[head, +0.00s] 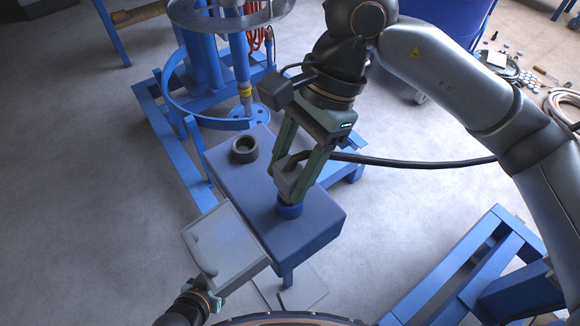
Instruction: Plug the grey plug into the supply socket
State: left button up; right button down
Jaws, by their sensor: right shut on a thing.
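My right gripper (299,190) is shut on the grey plug (287,176), pointing down over the top of a blue box (302,236). A black cable (410,163) runs from the plug to the right. Directly below the plug is a round blue collar (290,211) on the box top; I cannot tell whether it is the supply socket or how far the plug sits in it. A dark round ring (245,149) stands farther back on the box. My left gripper (206,293) is at the bottom, beside a grey panel; its fingers are too unclear to judge.
The grey tilted panel (223,246) adjoins the box's front left. A blue mixer frame (181,165) stands behind and left. Another blue frame (455,275) is at lower right. Coiled cables (563,103) and small parts lie on the floor at upper right. Floor on the left is clear.

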pick_arm(q)
jog(key=shift+f+b, duration=0.4)
jog(key=shift+f, duration=0.15)
pick_arm(e)
jog(key=shift+f, duration=0.45)
pick_arm(q)
jog(key=shift+f+b, duration=0.45)
pick_arm(e)
jog(key=shift+f, duration=0.45)
pick_arm(q)
jog(key=shift+w+f, duration=0.1)
pick_arm(e)
jog(key=shift+f, duration=0.1)
jog(key=shift+c, duration=0.8)
grip_release()
pick_arm(q)
jog(key=r, duration=0.1)
jog(key=d+r, duration=0.1)
jog(key=r+p, duration=0.1)
jog(key=shift+w+d+r, duration=0.25)
jog(key=shift+d, duration=0.1)
pick_arm(e)
jog(key=v, duration=1.2)
jog(key=shift+r, duration=0.35)
